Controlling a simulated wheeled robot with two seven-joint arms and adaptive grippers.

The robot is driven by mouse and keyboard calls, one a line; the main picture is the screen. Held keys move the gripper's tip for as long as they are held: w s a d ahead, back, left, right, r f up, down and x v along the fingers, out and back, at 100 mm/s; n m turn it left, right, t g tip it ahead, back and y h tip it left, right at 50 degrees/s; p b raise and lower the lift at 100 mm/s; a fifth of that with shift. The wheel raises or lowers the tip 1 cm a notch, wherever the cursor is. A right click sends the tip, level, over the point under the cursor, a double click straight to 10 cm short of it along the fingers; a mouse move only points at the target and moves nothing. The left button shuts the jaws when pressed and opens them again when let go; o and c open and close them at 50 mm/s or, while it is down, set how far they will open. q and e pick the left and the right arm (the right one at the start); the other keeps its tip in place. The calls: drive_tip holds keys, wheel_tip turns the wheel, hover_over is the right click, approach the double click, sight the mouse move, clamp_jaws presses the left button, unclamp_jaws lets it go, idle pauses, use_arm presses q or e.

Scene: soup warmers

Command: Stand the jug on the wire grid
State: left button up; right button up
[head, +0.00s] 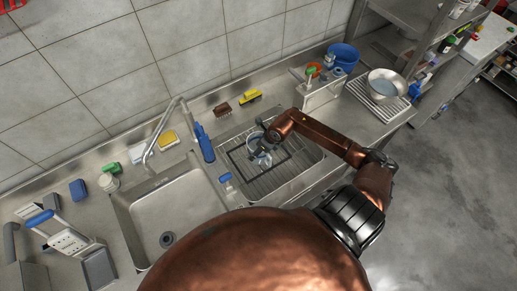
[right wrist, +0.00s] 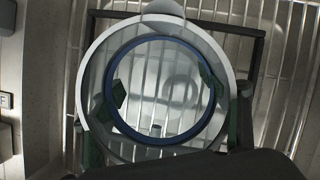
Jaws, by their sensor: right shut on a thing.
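The jug (head: 258,152) is clear, with a pale rim, and is over the wire grid (head: 290,178) in the basin right of the empty sink. In the right wrist view I look down into the jug (right wrist: 160,88); it appears upright, with a blue ring showing inside the rim. My right gripper (head: 264,143) is shut on the jug, its green-padded fingers at either side. The grid's bars (right wrist: 285,70) show below and through it. A dark rectangular frame (right wrist: 262,45) lies around the jug's place. Whether the base touches the grid is hidden. My left gripper is out of view.
A blue bottle (head: 204,143) stands on the divider left of the grid. A yellow brush (head: 250,97) and a brown brush (head: 222,110) lie behind it. A caddy (head: 320,93), blue bucket (head: 343,56) and metal pot (head: 386,86) stand to the right.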

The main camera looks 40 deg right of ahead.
drive_tip(key=o, duration=2)
drive_tip(key=shift+c, duration=0.2)
drive_tip(key=v, duration=1.2)
drive_tip(key=shift+b, duration=0.3)
drive_tip(key=shift+s, duration=0.1)
